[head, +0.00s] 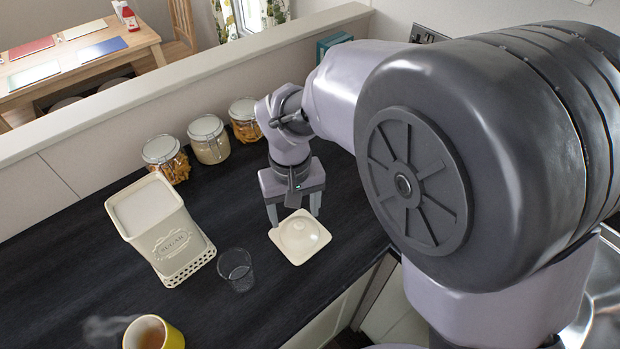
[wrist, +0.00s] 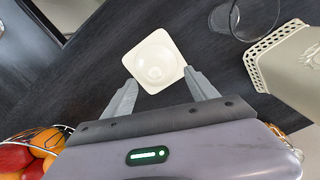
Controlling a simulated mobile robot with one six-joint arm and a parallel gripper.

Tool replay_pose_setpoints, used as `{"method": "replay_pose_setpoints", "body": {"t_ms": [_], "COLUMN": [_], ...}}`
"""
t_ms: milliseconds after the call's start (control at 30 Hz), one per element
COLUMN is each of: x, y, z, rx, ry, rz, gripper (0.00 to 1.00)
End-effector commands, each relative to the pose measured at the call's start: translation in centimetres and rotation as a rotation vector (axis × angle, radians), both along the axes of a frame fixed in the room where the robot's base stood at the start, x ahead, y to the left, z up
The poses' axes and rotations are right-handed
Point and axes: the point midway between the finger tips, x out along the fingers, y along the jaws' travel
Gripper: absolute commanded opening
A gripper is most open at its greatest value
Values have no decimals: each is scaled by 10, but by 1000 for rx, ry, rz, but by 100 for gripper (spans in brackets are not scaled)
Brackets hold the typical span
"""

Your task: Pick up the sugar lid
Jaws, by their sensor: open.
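The sugar lid (head: 300,237) is a cream, square lid with a round raised middle, lying on the dark counter. My gripper (head: 294,215) is open just behind it in the head view, fingers pointing down. In the wrist view the lid (wrist: 155,62) lies beyond and partly between the spread fingertips (wrist: 162,88). The fingers are not closed on it. The cream sugar container (head: 165,230), marked SUGAR, stands open to the left and is full of white sugar; its pierced edge shows in the wrist view (wrist: 272,62).
A clear glass (head: 236,270) stands between the container and the lid. A yellow mug (head: 153,333) is at the front. Several jars (head: 208,139) line the back wall. A fruit basket (wrist: 25,155) shows in the wrist view. The counter's front edge is close to the lid.

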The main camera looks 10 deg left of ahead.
Motion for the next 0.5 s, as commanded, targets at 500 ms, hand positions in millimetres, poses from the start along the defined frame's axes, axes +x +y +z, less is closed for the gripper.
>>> {"method": "replay_pose_setpoints", "body": {"t_ms": [500], "x": [7], "y": [-5], "z": [-66], "rx": [0], "ry": [-1], "rz": [-1], "gripper": [67]}}
